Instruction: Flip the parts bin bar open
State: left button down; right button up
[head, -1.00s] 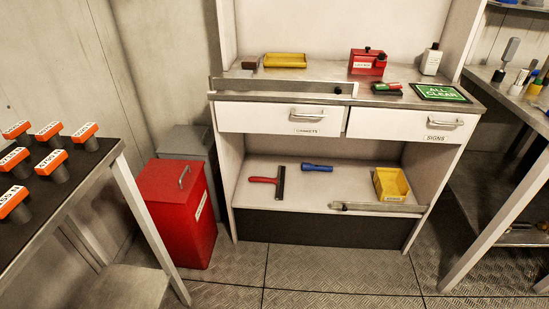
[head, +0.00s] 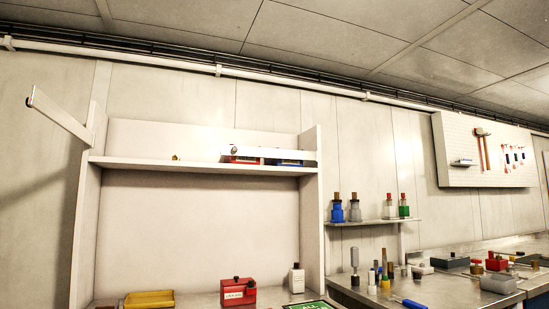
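A white bar (head: 268,154) runs level across the front of the right half of the upper shelf (head: 200,168). A red bin (head: 246,160) and a blue bin (head: 285,162) stand behind it, partly hidden. A second white bar (head: 62,118) sticks out at a slant, up and to the left, from the shelf's left side panel. I cannot tell from the picture which bar the task names. Neither gripper is in view.
Below, a yellow tray (head: 150,299), a red box (head: 238,291) and a white bottle (head: 296,278) stand on the counter. To the right are a small shelf (head: 372,222) with several bottles and a cluttered bench (head: 425,289). The left of the upper shelf is mostly clear.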

aim_at(225, 149)
jog(key=i+j, duration=0.2)
jog(key=i, duration=0.2)
jog(key=i+j+u, duration=0.1)
jog(key=i, duration=0.3)
jog(key=i+j, duration=0.3)
jog(key=i, duration=0.1)
